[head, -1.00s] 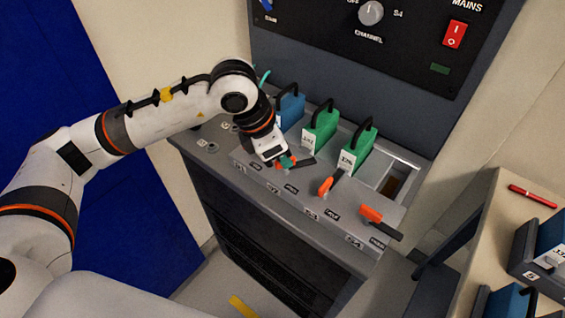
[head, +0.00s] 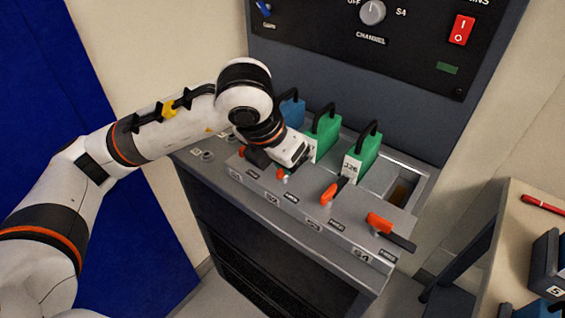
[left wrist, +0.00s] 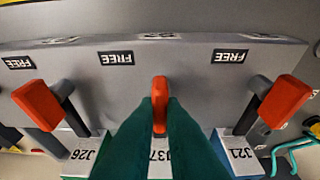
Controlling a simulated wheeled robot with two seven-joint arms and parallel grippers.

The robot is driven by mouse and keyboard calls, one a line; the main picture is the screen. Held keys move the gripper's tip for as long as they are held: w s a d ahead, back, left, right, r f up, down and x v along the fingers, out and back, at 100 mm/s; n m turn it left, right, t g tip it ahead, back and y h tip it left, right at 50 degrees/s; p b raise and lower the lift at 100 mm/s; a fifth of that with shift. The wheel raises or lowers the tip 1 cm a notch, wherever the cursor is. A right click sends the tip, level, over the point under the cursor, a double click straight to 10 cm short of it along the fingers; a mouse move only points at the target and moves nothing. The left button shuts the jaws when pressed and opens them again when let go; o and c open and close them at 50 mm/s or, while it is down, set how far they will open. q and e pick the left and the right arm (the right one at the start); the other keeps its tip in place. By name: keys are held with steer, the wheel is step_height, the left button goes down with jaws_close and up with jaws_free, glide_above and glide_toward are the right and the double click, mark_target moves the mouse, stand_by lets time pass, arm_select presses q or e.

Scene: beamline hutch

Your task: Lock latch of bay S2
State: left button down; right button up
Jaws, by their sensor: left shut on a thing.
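The bay S2 latch has an orange handle (left wrist: 160,92), centred between my fingers in the left wrist view; it also shows in the head view (head: 283,174). My left gripper (left wrist: 160,108) is shut on this handle with its teal fingertips, which hide the lower part of the latch. In the head view my left gripper (head: 287,168) reaches down over the S2 position. A green block (head: 323,135) stands in bay S2, with its J37 label partly hidden by the fingers. FREE labels (left wrist: 116,58) show on the panel. My right gripper is not in view.
Orange-handled latches of S3 (head: 332,191) and S4 (head: 380,223) lie to the right. Bay S3 holds a green block (head: 362,158), S1 a blue block (head: 291,111). The rightmost bay is an empty opening (head: 402,190). A side shelf (head: 515,225) stands right.

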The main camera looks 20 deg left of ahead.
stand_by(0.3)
arm_select(q)
steer(key=c, duration=1.5)
jaws_free()
steer(key=shift+r, duration=0.1)
steer(key=v, duration=1.2)
